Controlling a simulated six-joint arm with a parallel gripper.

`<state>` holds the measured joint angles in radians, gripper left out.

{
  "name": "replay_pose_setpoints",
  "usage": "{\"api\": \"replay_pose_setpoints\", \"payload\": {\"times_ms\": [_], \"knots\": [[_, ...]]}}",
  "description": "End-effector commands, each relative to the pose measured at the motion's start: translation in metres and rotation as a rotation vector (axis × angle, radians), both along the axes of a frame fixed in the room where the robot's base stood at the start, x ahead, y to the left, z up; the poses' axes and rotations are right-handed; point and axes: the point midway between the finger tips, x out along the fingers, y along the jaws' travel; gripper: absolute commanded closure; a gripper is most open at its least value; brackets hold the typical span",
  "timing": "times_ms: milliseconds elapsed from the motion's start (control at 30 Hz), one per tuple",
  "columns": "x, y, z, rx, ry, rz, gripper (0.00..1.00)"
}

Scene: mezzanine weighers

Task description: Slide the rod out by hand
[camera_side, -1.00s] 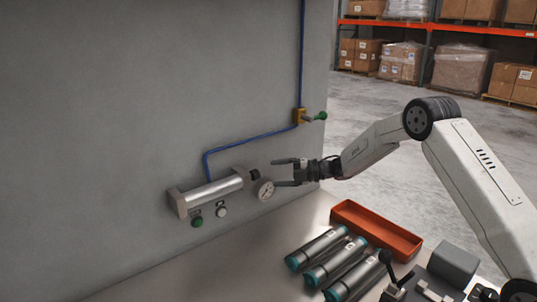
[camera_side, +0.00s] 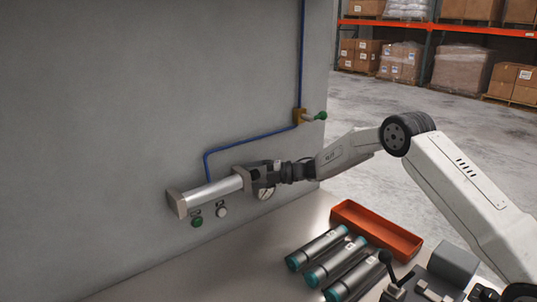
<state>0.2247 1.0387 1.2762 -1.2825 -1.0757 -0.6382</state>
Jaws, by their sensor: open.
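A silver pneumatic cylinder (camera_side: 212,192) with grey end blocks is mounted on the grey wall, lying along it. My gripper (camera_side: 249,174) is at the cylinder's right end, its open fingers reaching around the rod end there. The rod and its dark tip are hidden behind the fingers, and I cannot tell whether the fingers touch them.
A green button (camera_side: 196,221) and a white button (camera_side: 221,212) are under the cylinder. A blue air line (camera_side: 250,142) runs to a valve with a green knob (camera_side: 320,116). An orange tray (camera_side: 376,229) and several spare cylinders (camera_side: 335,262) lie on the bench.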

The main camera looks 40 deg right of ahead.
Motion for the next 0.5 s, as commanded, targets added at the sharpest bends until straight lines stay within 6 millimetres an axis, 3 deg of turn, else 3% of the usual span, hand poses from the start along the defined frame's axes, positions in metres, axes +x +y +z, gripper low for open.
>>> {"api": "replay_pose_setpoints", "payload": {"times_ms": [100,333,367,500], "knots": [[0.0,0.0,0.0,0.0,0.0,0.0,0.22],[-0.0001,-0.0001,0.0001,0.0,0.0,0.0,0.95],[-0.0001,-0.0001,0.0001,0.0,0.0,0.0,1.0],[-0.0002,-0.0002,0.0001,0.0,0.0,0.0,1.0]]}}
